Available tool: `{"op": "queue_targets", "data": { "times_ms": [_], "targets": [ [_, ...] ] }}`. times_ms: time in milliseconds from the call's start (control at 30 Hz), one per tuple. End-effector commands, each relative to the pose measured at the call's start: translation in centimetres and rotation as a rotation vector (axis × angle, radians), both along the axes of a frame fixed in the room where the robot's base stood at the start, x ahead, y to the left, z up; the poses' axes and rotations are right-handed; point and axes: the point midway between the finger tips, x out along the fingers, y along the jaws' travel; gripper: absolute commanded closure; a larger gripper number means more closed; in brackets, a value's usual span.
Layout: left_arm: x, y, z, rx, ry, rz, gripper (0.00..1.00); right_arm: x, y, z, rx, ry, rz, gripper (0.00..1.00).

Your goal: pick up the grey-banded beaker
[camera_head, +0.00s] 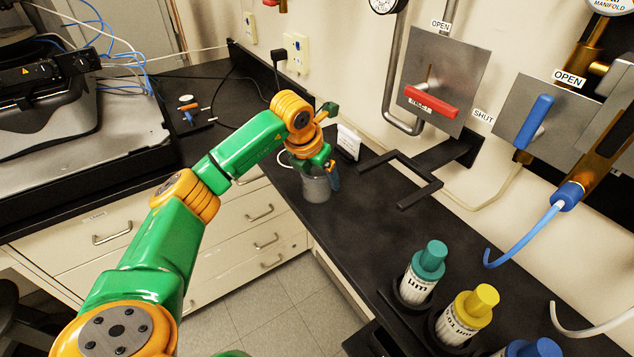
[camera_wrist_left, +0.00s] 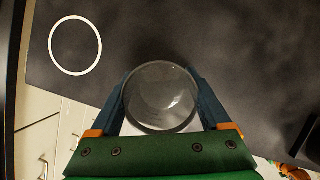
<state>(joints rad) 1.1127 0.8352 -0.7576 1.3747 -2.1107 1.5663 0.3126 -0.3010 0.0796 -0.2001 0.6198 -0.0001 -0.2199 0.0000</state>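The beaker (camera_head: 316,188) looks grey in the head view and stands out below my left gripper (camera_head: 318,168) over the dark counter. In the left wrist view I look down into the round clear beaker (camera_wrist_left: 161,97). The blue fingers of my left gripper (camera_wrist_left: 162,110) lie along both sides of it and appear to touch it, with no clear gap. The finger tips are partly hidden by the beaker. I cannot tell whether its base touches the counter. My right gripper is not in view.
A white ring (camera_wrist_left: 75,45) is marked on the counter beside the beaker. A white sign (camera_head: 348,141) and a black bracket (camera_head: 410,180) are close by on the right. Teal-capped (camera_head: 421,272) and yellow-capped (camera_head: 467,315) bottles stand nearer. The counter edge is close on the left.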

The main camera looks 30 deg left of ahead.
Motion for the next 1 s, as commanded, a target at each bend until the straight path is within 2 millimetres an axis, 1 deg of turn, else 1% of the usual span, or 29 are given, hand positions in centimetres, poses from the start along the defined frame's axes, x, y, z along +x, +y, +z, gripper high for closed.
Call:
{"op": "queue_targets", "data": {
  "times_ms": [233, 333, 367, 500, 600, 700, 800, 1000],
  "targets": [
    [0.0, 0.0, 0.2, 0.000, -0.001, 0.000, 0.79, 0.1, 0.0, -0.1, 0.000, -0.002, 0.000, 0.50],
    [0.1, 0.0, 1.1, 0.000, -0.004, 0.001, 0.79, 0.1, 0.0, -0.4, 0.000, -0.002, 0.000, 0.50],
    [0.1, 0.0, 1.7, 0.000, -0.004, 0.001, 0.79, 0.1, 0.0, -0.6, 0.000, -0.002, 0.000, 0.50],
    [0.1, 0.0, 5.4, -0.001, -0.008, 0.001, 0.79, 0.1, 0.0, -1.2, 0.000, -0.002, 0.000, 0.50],
    [0.1, 0.0, 7.9, -0.001, -0.005, 0.001, 0.79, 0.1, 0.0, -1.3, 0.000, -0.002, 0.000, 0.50],
    [0.1, 0.0, 9.5, -0.002, -0.003, 0.001, 0.79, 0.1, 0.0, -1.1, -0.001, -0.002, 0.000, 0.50],
    [0.0, 0.0, 10.1, -0.001, 0.000, 0.000, 0.79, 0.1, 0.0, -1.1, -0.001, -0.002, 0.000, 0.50],
    [0.0, 0.0, 10.1, 0.000, 0.001, 0.000, 0.79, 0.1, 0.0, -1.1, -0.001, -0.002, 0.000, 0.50]
  ]
}}
